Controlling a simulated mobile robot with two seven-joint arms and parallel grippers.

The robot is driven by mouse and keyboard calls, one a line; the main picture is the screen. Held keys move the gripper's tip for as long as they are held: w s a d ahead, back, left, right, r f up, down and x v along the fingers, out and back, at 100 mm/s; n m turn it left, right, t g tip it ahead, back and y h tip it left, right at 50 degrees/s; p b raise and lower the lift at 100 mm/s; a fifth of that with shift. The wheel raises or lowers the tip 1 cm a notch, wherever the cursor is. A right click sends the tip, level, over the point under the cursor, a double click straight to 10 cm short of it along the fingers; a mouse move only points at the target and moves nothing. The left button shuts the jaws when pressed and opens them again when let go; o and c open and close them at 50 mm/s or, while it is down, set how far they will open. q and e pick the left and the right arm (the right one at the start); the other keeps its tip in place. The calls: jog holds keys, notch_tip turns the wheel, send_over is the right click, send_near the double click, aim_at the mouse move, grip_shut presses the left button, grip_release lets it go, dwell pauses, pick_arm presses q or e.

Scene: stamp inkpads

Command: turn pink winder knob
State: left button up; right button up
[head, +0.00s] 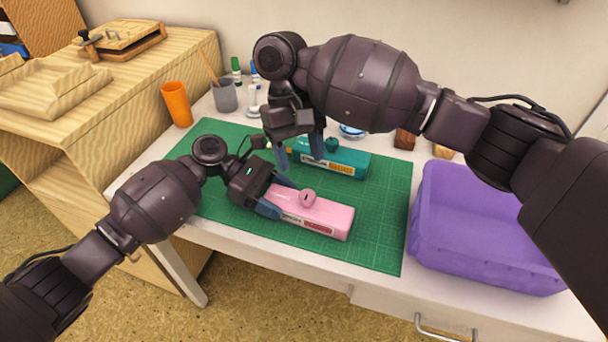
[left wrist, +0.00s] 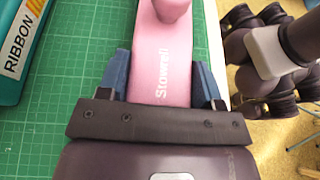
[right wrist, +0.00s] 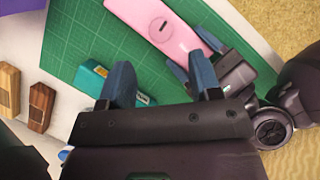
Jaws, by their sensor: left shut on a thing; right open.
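The pink winder (head: 325,214) lies on the green cutting mat, with its round pink knob (head: 308,196) on top. My left gripper (head: 276,196) is shut on the left end of the pink winder's body, one finger on each side. In the left wrist view the body (left wrist: 163,50) runs between the fingers, and the knob (left wrist: 172,8) is cut by the top edge. My right gripper (head: 298,152) is open at the left end of the teal winder (head: 345,160), behind the pink one. In the right wrist view the pink knob (right wrist: 160,28) lies beyond its fingertips.
The mat (head: 385,235) has bare room right of the winders. A purple bin (head: 480,270) stands at the right. A grey cup (head: 226,97), an orange cup (head: 177,104) and markers stand at the back left. Wooden blocks (head: 404,139) sit at the back right.

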jog(key=shift+v, duration=2.25)
pick_arm(q)
jog(key=o, duration=1.1)
jog(key=shift+c, duration=0.2)
